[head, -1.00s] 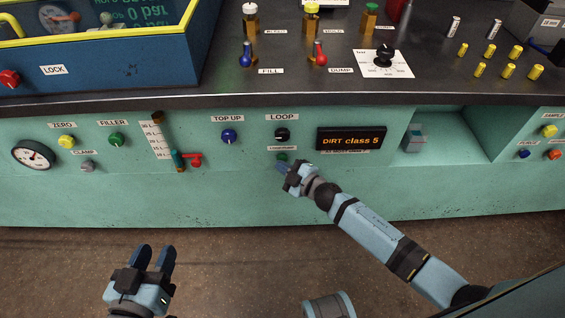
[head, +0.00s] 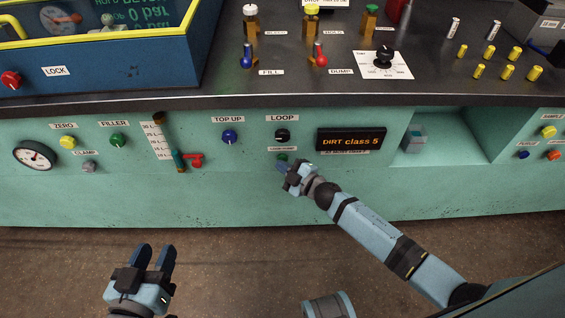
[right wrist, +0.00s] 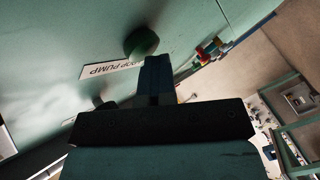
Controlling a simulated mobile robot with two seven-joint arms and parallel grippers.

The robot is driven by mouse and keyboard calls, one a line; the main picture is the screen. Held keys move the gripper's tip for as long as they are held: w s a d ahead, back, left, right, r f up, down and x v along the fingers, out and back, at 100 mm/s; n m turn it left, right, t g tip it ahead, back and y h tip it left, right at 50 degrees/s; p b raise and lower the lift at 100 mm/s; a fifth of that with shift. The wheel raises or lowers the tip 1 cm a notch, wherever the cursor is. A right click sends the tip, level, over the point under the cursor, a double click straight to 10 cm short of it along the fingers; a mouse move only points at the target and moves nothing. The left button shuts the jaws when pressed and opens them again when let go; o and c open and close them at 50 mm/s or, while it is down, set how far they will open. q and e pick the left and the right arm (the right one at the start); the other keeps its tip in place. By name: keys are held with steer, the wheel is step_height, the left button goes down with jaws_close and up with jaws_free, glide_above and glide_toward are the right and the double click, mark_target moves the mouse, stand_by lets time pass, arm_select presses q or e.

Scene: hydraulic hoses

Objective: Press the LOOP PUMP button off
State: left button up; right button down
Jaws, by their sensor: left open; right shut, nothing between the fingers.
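The LOOP PUMP button (head: 282,157) is a small round green button on the front panel, below the black LOOP knob (head: 282,135). In the right wrist view the button (right wrist: 141,42) looks dark green and stands above its LOOP PUMP label (right wrist: 112,68). My right gripper (head: 282,167) is shut and empty, with its fingertips just below the button. In the right wrist view its fingertips (right wrist: 156,60) appear close beside the button; I cannot tell whether they touch it. My left gripper (head: 154,257) is open and empty, low in front of the panel.
The DIRT class 5 display (head: 351,139) is right of the button, and the blue TOP UP knob (head: 229,136) is to its left. A red-handled valve (head: 193,160) sticks out further left. An open recess (head: 445,138) lies right of the display.

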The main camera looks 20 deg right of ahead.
steer(key=shift+w+d+r, duration=0.2)
steer(key=shift+d, duration=0.1)
steer(key=s+a+p, duration=0.1)
steer(key=s+a, duration=0.1)
steer(key=s, duration=0.4)
steer(key=shift+f+p, duration=0.25)
steer(key=shift+p, duration=0.1)
